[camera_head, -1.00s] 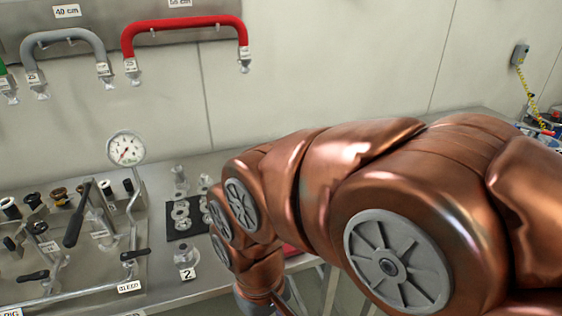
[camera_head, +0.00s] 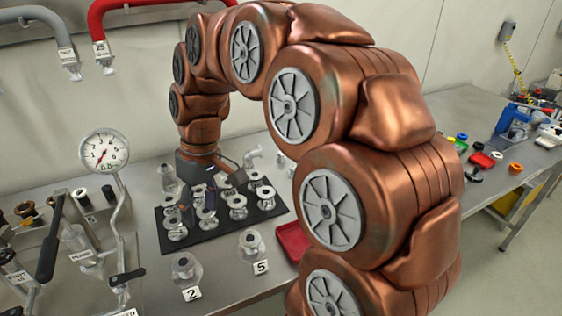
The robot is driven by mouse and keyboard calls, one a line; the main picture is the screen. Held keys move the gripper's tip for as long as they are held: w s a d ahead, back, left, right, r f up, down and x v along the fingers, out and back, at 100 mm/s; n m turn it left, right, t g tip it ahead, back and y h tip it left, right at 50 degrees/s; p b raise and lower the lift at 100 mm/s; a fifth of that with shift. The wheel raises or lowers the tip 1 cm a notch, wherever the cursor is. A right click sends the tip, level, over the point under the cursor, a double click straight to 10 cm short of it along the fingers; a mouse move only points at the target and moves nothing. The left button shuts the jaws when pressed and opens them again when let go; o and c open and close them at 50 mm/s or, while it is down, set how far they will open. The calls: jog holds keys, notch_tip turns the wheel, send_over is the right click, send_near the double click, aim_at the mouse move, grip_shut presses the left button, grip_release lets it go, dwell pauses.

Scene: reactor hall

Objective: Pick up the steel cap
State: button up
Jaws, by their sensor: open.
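Several steel fittings stand on a black mat (camera_head: 163,239) on the steel bench; one of them is a round steel piece (camera_head: 237,206) right of my gripper. I cannot tell which piece is the steel cap. My gripper (camera_head: 199,203) points down over the left and middle part of the mat, with its dark fingers apart among the fittings. It hides parts of some pieces, and I cannot tell whether it touches any. Nothing is visibly held.
Steel fittings labelled 2 (camera_head: 185,268) and 5 (camera_head: 252,245) stand in front of the mat. A red tray (camera_head: 292,241) lies right of it. A pressure gauge (camera_head: 104,151) and valve rig stand left. Hoses hang on the wall. Coloured parts lie on the far-right bench.

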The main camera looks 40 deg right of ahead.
jog(key=w+d+t+y+b, duration=0.1)
jog(key=w+d+t+b, duration=0.1)
jog(key=w+d, duration=0.75)
jog(key=n+t+h+b, duration=0.1)
jog(key=t+b, duration=0.1)
jog(key=b, duration=0.2)
send_near(281, 153)
notch_tip(281, 153, down, 2)
jog(key=shift+w+a+p+x, duration=0.1)
jog(key=shift+p+x, duration=0.4)
jog(key=shift+x, duration=1.6)
jog(key=shift+w+a+p+x, duration=0.1)
jog(key=shift+p+x, duration=0.4)
jog(key=shift+x, duration=1.55)
jog(key=shift+r, duration=0.15)
grip_shut()
